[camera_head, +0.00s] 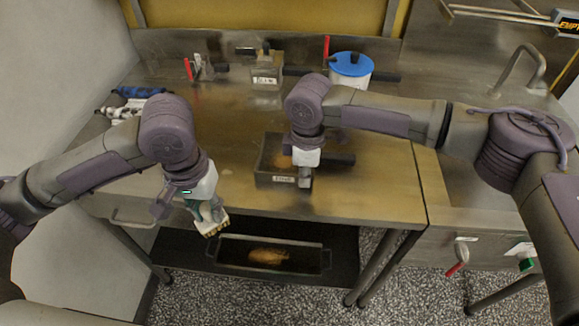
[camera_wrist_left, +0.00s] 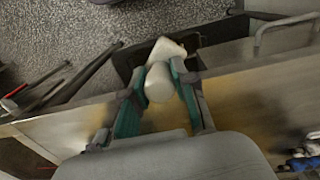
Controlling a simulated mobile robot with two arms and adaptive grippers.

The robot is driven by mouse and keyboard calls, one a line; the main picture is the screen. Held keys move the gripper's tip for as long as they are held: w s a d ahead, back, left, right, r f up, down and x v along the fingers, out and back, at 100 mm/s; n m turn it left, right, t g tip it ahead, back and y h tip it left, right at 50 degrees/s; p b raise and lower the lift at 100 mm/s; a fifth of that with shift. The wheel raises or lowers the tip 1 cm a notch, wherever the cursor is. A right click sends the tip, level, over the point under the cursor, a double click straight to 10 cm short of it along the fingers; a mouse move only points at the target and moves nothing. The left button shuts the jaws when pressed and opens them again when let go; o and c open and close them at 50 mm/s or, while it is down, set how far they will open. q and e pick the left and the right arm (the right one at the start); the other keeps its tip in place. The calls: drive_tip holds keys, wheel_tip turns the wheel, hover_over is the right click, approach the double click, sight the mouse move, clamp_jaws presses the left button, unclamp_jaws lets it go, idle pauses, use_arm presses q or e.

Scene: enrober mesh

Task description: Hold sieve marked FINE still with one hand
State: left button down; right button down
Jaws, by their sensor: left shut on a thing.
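The sieve (camera_head: 268,150), a dark rectangular box with a small white label that seems to read FINE, sits on the steel table near its front edge. My right gripper (camera_head: 304,182) is at the sieve's right front corner, pointing down. Its fingers are too small and hidden to show whether they grip the rim. My left gripper (camera_head: 203,212) is in front of the table edge, left of the sieve, and shut on a white brush (camera_head: 213,230) with pale bristles. In the left wrist view the brush's white handle (camera_wrist_left: 159,82) sits between the green-padded fingers.
A dark tray (camera_head: 320,262) with brownish stuff is on the lower shelf. A small labelled container (camera_head: 265,78) and a blue-lidded pot (camera_head: 351,70) stand at the back. Blue and white cloths (camera_head: 135,92) lie at left. The table's left middle is clear.

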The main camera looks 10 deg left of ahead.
use_arm(q)
drive_tip(key=w+m, duration=0.2)
drive_tip(key=w, duration=0.1)
drive_tip(key=w+m, duration=0.3)
drive_tip(key=w+d+r+m, duration=0.1)
drive_tip(key=w+m, duration=0.1)
drive_tip(key=w, duration=0.1)
drive_tip(key=shift+w+m, duration=0.1)
drive_tip(key=shift+m, duration=0.3)
drive_tip(key=w+r+m, duration=0.2)
drive_tip(key=w+m, duration=0.6)
drive_tip(key=w+d+r+m, duration=0.3)
drive_tip(key=d+r+m, duration=0.2)
drive_tip(key=d+m, duration=0.5)
drive_tip(key=shift+m+y, duration=0.3)
drive_tip(key=shift+m, duration=0.3)
drive_tip(key=shift+a+f, duration=0.2)
drive_tip(key=shift+f, duration=1.85)
drive_tip(key=shift+a+f, duration=0.2)
drive_tip(key=shift+f, duration=1.8)
drive_tip(key=shift+f, duration=0.45)
drive_tip(key=shift+d, duration=0.1)
